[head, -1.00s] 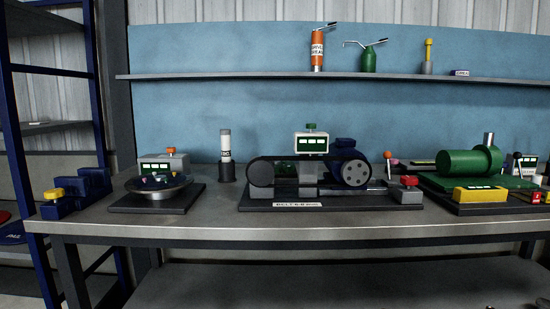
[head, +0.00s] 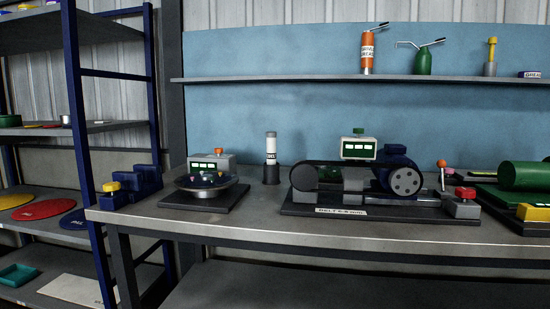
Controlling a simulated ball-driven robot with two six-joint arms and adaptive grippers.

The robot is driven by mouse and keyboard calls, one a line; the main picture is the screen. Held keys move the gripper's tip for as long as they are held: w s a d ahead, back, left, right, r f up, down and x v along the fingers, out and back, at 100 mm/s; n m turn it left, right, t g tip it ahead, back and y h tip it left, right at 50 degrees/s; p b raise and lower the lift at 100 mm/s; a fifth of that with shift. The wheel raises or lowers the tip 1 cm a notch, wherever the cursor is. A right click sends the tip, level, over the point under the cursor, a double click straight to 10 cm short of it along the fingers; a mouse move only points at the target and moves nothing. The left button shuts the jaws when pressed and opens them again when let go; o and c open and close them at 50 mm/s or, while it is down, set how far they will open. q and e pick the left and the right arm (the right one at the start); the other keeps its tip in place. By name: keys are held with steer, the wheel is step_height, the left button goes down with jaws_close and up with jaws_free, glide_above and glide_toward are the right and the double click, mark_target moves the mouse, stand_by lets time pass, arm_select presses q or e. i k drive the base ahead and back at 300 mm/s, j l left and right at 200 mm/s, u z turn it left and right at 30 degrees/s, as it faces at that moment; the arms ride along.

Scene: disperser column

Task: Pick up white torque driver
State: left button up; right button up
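No object is clearly recognisable as a white torque driver. A white upright cylinder (head: 271,145) with a small dark label stands in a dark holder (head: 271,174) at the back of the workbench, left of centre in the head view. I cannot tell whether it is the driver. Neither of my grippers is in view.
The workbench (head: 300,228) bears a dish device (head: 206,188), a belt machine (head: 340,180), a red-topped box (head: 463,203) and a green cylinder machine (head: 525,176). A wall shelf (head: 380,79) holds bottles. A blue-framed rack (head: 92,150) stands left.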

mark_target(270, 136)
steer(key=i+j, duration=0.25)
steer(key=i, duration=0.15)
steer(key=i+j, duration=0.3)
steer(key=i+j+u, duration=0.1)
steer(key=i+j, duration=0.15)
steer(key=i, duration=0.25)
steer(key=i+j, duration=0.2)
steer(key=i, duration=0.2)
steer(key=k+j+z, duration=0.15)
steer(key=k+z, duration=0.15)
steer(key=z, duration=0.15)
steer(key=k+z, duration=0.7)
steer(key=z, duration=0.2)
